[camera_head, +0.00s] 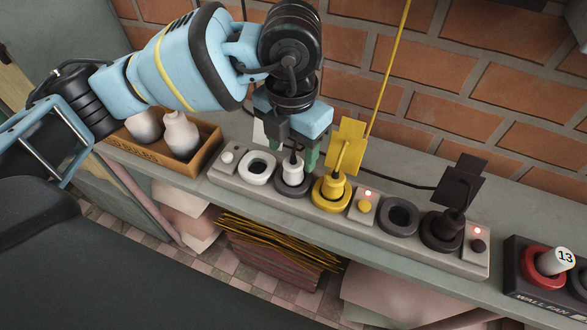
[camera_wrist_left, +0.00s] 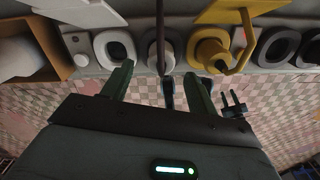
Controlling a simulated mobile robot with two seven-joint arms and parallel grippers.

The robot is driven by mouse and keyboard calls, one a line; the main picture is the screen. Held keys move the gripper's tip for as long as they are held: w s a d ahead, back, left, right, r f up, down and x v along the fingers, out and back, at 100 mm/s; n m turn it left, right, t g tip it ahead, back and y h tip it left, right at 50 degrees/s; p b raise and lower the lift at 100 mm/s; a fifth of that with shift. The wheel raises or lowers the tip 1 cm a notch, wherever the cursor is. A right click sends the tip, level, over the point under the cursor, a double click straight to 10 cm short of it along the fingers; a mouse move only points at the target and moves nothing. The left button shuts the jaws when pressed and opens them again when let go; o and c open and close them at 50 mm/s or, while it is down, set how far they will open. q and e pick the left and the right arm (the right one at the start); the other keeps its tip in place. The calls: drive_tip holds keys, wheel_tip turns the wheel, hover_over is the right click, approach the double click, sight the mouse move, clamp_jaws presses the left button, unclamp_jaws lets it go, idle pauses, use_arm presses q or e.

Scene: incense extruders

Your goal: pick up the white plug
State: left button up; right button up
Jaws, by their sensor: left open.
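The white plug (camera_head: 293,168) stands upright in a dark ring socket on the long grey strip (camera_head: 229,181), with a dark stem rising from its top. It also shows in the left wrist view (camera_wrist_left: 154,52), partly hidden behind that dark stem. My left gripper (camera_head: 293,151) is open just above and behind the white plug. In the left wrist view my left gripper (camera_wrist_left: 160,73) has its green fingers spread, one to each side of the plug's line. I cannot tell whether the fingers touch the plug or stem. My right gripper is in neither view.
An empty white ring (camera_head: 257,167) is left of the plug. A yellow plug (camera_head: 332,188) with a tall yellow plate stands close on the right. Further right are an empty dark ring (camera_head: 398,215) and a dark plug (camera_head: 443,228). A wooden box (camera_head: 196,164) holds white bottles.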

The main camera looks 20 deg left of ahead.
sight(293, 162)
use_arm(q)
drive_tip(key=shift+w+d+f, duration=0.1)
drive_tip(key=shift+w+f, duration=0.05)
drive_tip(key=shift+f, duration=2.6)
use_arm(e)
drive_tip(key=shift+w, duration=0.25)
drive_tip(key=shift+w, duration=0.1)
use_arm(q)
drive_tip(key=c, duration=1.1)
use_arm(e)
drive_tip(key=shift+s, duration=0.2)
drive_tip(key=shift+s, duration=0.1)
